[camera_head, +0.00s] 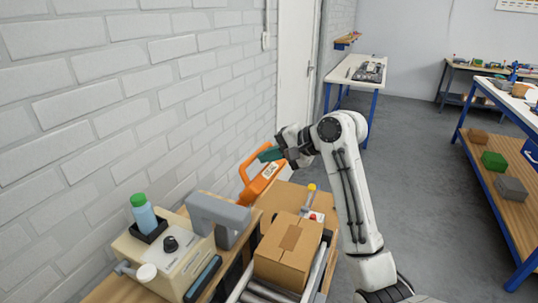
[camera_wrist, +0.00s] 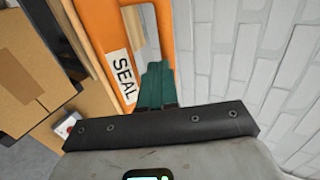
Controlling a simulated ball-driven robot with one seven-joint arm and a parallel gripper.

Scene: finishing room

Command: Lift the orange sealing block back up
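The orange sealing block (camera_head: 260,187) is a flat piece with a handle-like opening and a white label. In the head view it stands tilted at the far end of the bench, near the brick wall. In the wrist view the orange block (camera_wrist: 105,30) shows its "SEAL" label and a long opening. My gripper (camera_head: 268,153) is at the block's upper part. Its green fingertips (camera_wrist: 156,72) lie side by side with no clear gap, over the lower end of the opening. I cannot tell whether they touch the block, and nothing shows between them.
A grey sealing machine (camera_head: 215,218) and a green-capped bottle (camera_head: 143,214) stand left. The white brick wall (camera_head: 130,90) is close behind.

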